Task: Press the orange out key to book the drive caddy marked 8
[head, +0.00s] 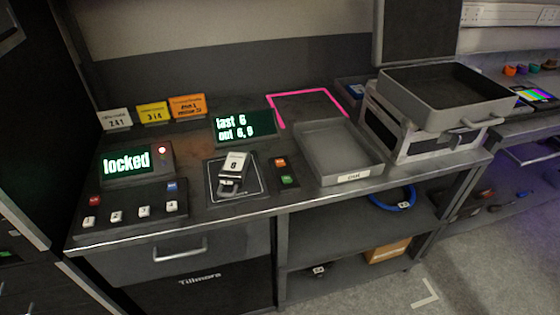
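The drive caddy marked 8 (233,165) lies on a dark square pad with a thin light outline (246,194) on the bench. The orange key (280,162) sits on a small dark block just right of the pad, with a green key (288,180) below it. A display (244,126) behind the pad reads "last 6" and "out 6,9". Neither of my grippers shows in the head view.
A keypad (130,212) and a "locked" display (126,163) stand at the left. A grey tray (340,150) is right of the keys, with an open case (440,105) on a stand beyond. Three small signs (152,113) stand behind. A pink outline (300,94) marks the bench at the back.

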